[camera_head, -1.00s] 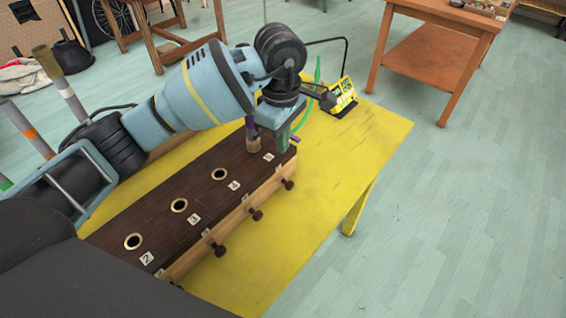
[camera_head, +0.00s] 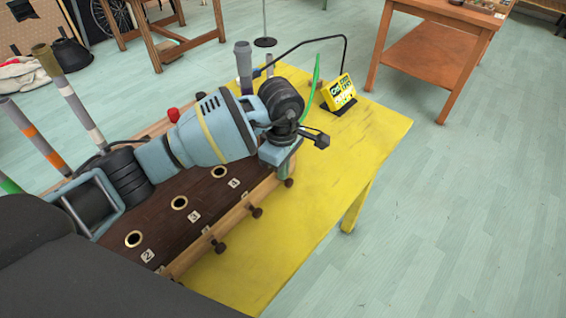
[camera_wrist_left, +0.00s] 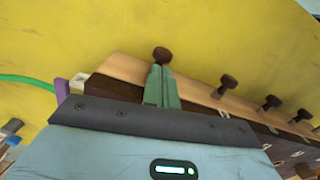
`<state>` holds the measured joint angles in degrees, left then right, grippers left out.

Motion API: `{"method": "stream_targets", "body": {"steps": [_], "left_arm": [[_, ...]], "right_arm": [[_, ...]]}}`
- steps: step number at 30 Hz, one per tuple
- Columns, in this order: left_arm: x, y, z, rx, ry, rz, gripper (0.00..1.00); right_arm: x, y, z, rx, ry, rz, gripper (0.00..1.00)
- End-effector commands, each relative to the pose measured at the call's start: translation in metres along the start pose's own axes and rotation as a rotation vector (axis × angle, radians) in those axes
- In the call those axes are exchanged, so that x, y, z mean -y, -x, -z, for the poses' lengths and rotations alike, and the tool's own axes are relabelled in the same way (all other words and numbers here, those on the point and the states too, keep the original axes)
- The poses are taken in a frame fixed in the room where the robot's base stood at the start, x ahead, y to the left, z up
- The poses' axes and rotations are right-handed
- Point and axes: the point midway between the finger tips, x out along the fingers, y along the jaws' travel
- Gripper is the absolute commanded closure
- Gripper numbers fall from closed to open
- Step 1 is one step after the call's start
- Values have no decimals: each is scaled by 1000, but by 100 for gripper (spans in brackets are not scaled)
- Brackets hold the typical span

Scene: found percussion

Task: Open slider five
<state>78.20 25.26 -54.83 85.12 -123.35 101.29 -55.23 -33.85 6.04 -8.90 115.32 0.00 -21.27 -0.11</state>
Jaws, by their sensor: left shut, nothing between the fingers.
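The dark brown box (camera_head: 155,220) has a pale wooden front strip (camera_head: 239,215) with dark knobs along it. The knob at its far end, slider five's by position (camera_head: 289,183), is partly beside my left gripper (camera_head: 283,171). In the left wrist view this knob (camera_wrist_left: 161,54) stands just beyond the tips of my green fingers (camera_wrist_left: 160,80). The fingers are shut and empty, over the wooden strip. I cannot tell whether they touch the knob. The number five label is hidden behind my arm in the head view. My right gripper is not in view.
The yellow table (camera_head: 330,165) is clear in front of the box. A yellow display device (camera_head: 340,93) and a green curved tube (camera_head: 315,75) are at its far end. Grey tubes (camera_head: 243,62) stand behind my arm. Other knobs (camera_head: 256,212) line the strip.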

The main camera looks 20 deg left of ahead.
Motion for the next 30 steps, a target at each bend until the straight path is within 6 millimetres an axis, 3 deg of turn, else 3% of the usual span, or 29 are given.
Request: {"method": "stream_targets", "body": {"steps": [8,16,26,30], "left_arm": [[0,0,-2,0,-1,0,100],[4,0,-29,0,-2,-1,100],[4,1,-29,0,0,1,100],[5,16,-28,0,1,-3,100]], "right_arm": [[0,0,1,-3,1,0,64],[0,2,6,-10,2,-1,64],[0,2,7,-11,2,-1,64],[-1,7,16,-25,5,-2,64]]}}
